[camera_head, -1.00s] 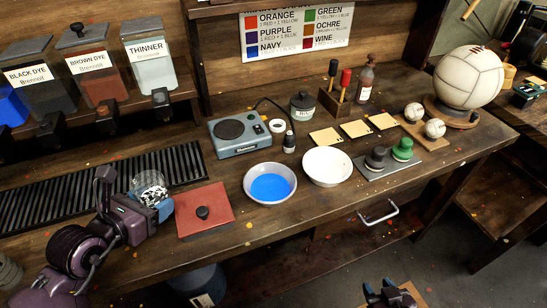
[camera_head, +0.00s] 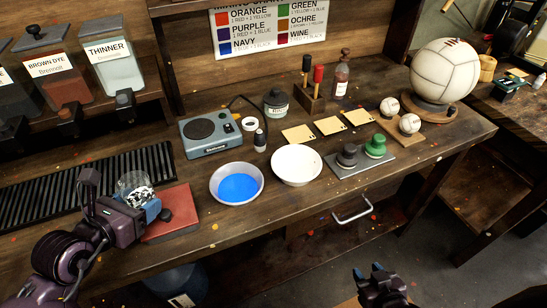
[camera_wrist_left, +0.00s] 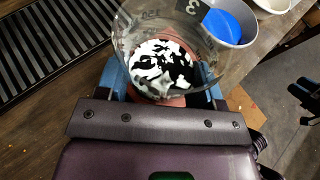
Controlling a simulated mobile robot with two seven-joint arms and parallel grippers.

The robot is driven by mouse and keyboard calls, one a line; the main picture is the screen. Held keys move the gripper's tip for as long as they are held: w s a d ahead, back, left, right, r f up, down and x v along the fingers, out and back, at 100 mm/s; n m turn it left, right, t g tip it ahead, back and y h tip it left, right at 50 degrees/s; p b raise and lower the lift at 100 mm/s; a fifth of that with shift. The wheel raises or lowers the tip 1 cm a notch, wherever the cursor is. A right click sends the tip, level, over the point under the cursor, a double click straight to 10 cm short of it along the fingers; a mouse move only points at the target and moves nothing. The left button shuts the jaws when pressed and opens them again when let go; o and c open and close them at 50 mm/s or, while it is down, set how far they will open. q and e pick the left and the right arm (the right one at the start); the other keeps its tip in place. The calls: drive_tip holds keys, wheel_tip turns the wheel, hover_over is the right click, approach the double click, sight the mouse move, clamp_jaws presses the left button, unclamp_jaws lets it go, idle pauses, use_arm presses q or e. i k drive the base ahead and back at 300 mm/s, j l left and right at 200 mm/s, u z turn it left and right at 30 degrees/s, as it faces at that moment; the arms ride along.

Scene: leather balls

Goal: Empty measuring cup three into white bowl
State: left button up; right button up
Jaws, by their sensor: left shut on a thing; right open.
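My left gripper (camera_head: 143,207) is shut on a clear glass measuring cup (camera_head: 136,181). In the left wrist view the cup (camera_wrist_left: 150,22) bears a label with a 3, and black-and-white patches show through its glass. The cup looks roughly upright above the left side of a red mat (camera_head: 180,208). The white bowl (camera_head: 297,162) stands on the bench, right of the cup. Its inside looks empty in the head view. My right gripper (camera_head: 375,274) is open and empty at the bottom, in front of the bench.
A bowl with blue liquid (camera_head: 238,188) stands between the cup and the white bowl. A scale (camera_head: 210,136) is behind it. Grey and green knobs on a plate (camera_head: 361,163) stand right of the white bowl. A black grate (camera_head: 70,193) lies at left.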

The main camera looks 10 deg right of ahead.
sight(296, 165)
drive_tip(key=l+u, duration=0.1)
drive_tip(key=l, duration=0.55)
drive_tip(key=l+u, duration=0.15)
drive_tip(key=l, duration=0.55)
drive_tip(key=l+u, duration=0.1)
drive_tip(key=l, duration=0.55)
drive_tip(key=k+l+u, duration=0.15)
drive_tip(key=l, duration=0.5)
drive_tip(key=l+u, duration=0.1)
drive_tip(key=l, duration=0.6)
drive_tip(key=k, duration=0.05)
